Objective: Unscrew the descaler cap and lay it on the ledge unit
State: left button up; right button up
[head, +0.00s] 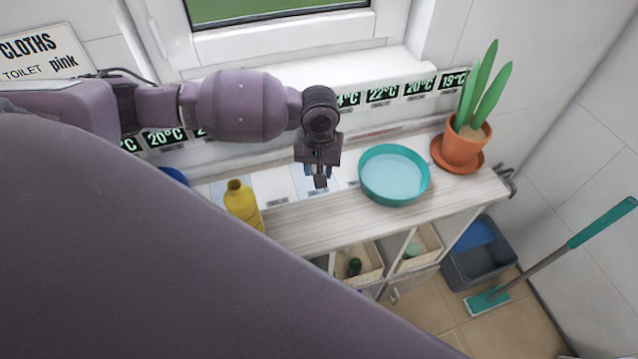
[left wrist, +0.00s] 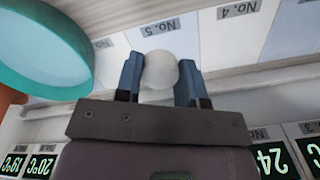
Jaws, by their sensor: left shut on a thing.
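The yellow descaler bottle (head: 240,205) stands upright on the ledge unit (head: 330,219), its lower part hidden by my own body. Its top shows a dark opening with no cap on it. My left gripper (head: 318,178) is to the right of the bottle, over the pale numbered panels at the back of the ledge. In the left wrist view my left gripper (left wrist: 160,80) is shut on a round white cap (left wrist: 159,70), close to the panel marked No. 5. I cannot tell whether the cap touches the surface. My right gripper is not in view.
A teal bowl (head: 394,194) stands just right of my left gripper; it also shows in the left wrist view (left wrist: 80,70). A potted plant (head: 464,144) is farther right. Temperature strips (head: 383,94) line the wall behind. The wooden front strip between bottle and bowl is clear.

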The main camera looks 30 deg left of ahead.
aim_at(319, 193)
pick_arm(q)
notch_tip(319, 193, down, 7)
jog(key=shift+f, duration=0.2)
dwell(0.4)
jog(key=shift+f, duration=0.15)
jog(key=o, duration=1)
notch_tip(319, 193, up, 12)
jog(key=shift+r, duration=0.15)
